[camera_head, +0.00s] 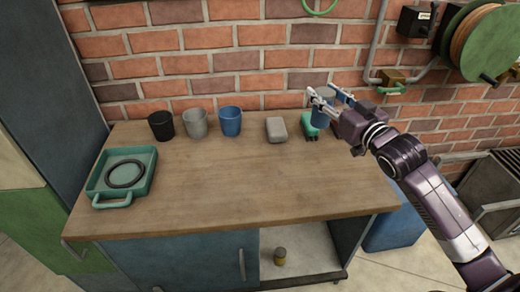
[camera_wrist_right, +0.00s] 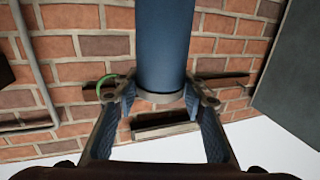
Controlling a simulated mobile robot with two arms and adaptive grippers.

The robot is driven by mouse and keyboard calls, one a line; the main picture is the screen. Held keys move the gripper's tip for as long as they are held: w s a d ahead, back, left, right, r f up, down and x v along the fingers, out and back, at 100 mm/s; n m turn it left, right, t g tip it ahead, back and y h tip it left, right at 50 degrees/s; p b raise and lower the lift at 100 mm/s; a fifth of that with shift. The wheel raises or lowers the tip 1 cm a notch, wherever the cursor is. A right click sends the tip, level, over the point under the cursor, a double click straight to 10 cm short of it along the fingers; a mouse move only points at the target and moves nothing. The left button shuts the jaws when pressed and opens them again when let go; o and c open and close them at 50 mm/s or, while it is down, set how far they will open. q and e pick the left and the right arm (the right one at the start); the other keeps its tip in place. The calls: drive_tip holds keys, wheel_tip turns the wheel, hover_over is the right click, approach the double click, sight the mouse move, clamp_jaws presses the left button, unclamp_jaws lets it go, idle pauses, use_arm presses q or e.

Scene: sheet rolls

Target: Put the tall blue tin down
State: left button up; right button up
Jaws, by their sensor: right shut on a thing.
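The tall blue tin (camera_head: 321,119) is in my right gripper (camera_head: 331,94) at the right back of the worktop (camera_head: 230,185). It looks upright in the head view, and the gripper's fingers hide part of its upper end. In the right wrist view the tin (camera_wrist_right: 165,45) stands between the two fingers of the right gripper (camera_wrist_right: 162,97), one on each side. I cannot tell whether its base touches the worktop. My left gripper is not in view.
A teal object (camera_head: 308,127) is right beside the tin, partly hidden. A grey block (camera_head: 276,130), a blue cup (camera_head: 230,122), a grey cup (camera_head: 196,124) and a black cup (camera_head: 160,126) line the back. A teal tray (camera_head: 148,165) with a black ring is left. The front middle is clear.

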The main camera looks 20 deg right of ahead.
wheel_tip(320, 180, down, 20)
drive_tip(key=shift+s+r+b, duration=0.1)
drive_tip(key=shift+s+b, duration=0.05)
drive_tip(key=shift+b, duration=0.15)
idle(0.4)
drive_tip(key=o, duration=1.4)
drive_tip(key=shift+s, duration=0.1)
drive_tip(key=shift+s, duration=0.3)
drive_tip(key=s, duration=1.1)
drive_tip(key=shift+s+d+b, duration=0.15)
drive_tip(key=shift+d+b, duration=0.15)
drive_tip(key=shift+d, duration=0.05)
